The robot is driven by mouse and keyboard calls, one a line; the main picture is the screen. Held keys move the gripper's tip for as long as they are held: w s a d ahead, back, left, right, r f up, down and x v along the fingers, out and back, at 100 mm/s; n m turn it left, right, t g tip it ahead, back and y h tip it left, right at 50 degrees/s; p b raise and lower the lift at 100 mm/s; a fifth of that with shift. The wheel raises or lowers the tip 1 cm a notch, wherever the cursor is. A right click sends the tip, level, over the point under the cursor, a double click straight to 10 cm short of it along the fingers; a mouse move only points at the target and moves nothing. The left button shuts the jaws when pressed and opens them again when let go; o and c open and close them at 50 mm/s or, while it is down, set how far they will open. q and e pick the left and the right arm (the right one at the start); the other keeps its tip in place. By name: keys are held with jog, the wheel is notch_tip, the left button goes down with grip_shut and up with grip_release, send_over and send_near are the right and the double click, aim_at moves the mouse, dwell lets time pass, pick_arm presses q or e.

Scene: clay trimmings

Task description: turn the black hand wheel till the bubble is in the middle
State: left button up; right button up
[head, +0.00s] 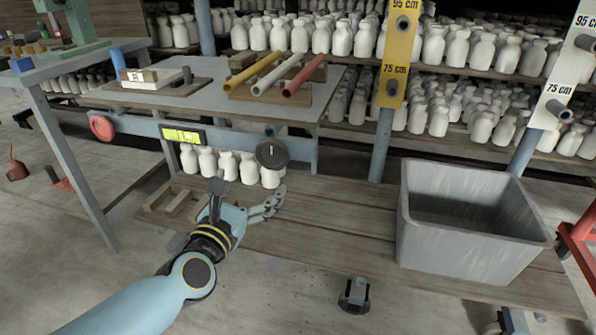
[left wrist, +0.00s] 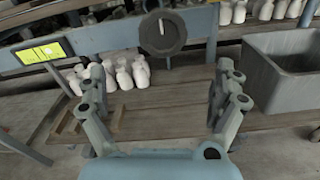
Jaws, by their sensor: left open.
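The black hand wheel (head: 272,154) is on the right part of the blue-grey rail under the grey table top, with a light mark on its face. It also shows in the left wrist view (left wrist: 162,34), ahead of and between my fingers. The yellow-green bubble level (head: 182,135) is on the same rail to its left, and in the left wrist view (left wrist: 45,52). Its dark marks show, but the bubble's exact place is too small to tell. My left gripper (head: 245,197) is open and empty, below and in front of the wheel, apart from it. My right gripper is not in view.
A red round knob (head: 101,127) sits at the rail's left end. White bottles (head: 225,165) stand behind and below the rail. A grey bin (head: 470,225) stands at the right on the wooden platform. Colored tubes (head: 275,75) lie on the table above the wheel.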

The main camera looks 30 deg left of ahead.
aim_at(271, 155)
pick_arm(q)
jog(key=x, duration=0.7)
jog(key=r+x, duration=0.1)
jog(key=x, duration=0.3)
jog(key=shift+w+d+b, duration=0.25)
jog(key=shift+w+b, duration=0.1)
jog(key=shift+w, duration=0.05)
jog(key=shift+f, duration=0.1)
jog(key=c, duration=1.1)
